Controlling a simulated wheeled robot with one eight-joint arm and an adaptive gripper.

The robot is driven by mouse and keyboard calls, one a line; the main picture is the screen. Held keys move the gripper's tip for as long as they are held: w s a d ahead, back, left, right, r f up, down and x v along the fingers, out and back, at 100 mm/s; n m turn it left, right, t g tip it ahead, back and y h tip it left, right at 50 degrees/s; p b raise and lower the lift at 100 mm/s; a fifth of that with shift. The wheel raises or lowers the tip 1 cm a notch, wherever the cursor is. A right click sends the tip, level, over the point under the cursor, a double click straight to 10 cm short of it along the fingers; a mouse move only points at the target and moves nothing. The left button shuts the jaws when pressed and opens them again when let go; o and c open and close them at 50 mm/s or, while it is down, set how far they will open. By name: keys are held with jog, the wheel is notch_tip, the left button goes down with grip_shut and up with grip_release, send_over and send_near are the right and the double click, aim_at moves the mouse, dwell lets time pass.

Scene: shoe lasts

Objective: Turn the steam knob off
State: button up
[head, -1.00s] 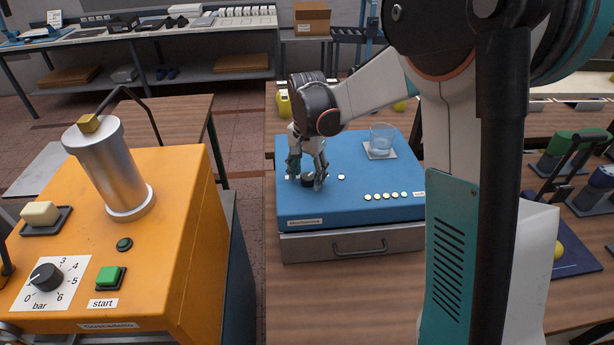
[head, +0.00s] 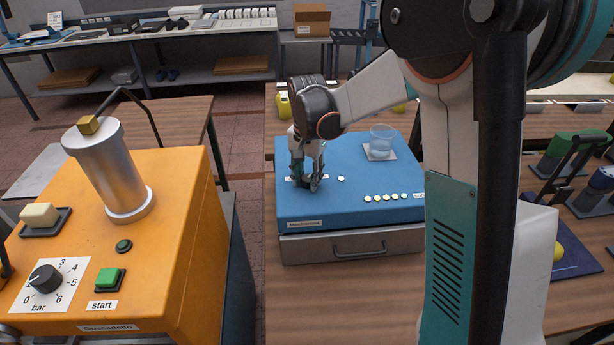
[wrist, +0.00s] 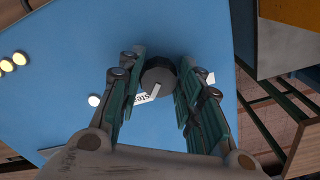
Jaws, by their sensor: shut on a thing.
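The steam knob (wrist: 159,77) is a round dark knob with a pale pointer line on the blue machine's (head: 352,208) top panel. A white label (wrist: 145,97), partly hidden, reads "stea" beside it. My gripper (head: 306,186) reaches down over the knob in the head view. In the wrist view, my gripper (wrist: 159,66) has its two teal fingers on either side of the knob, shut on it. The fingers hide most of the knob in the head view.
An orange machine (head: 170,220) with a bar dial (head: 45,278) stands at the left, across a floor gap.

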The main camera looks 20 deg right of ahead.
jog(key=n, duration=0.3)
jog(key=shift+n, duration=0.4)
jog(key=n, duration=0.4)
jog(key=shift+s+d+n+b, duration=0.1)
jog(key=shift+d+n+b, duration=0.1)
jog(key=shift+n+b, duration=0.1)
jog(key=n, duration=0.4)
jog(key=shift+d, duration=0.1)
jog(key=shift+n, duration=2.3)
jog(key=o, duration=1.1)
jog(key=shift+c, duration=0.2)
jog(key=shift+d+r, duration=0.1)
notch_tip(320, 180, up, 12)
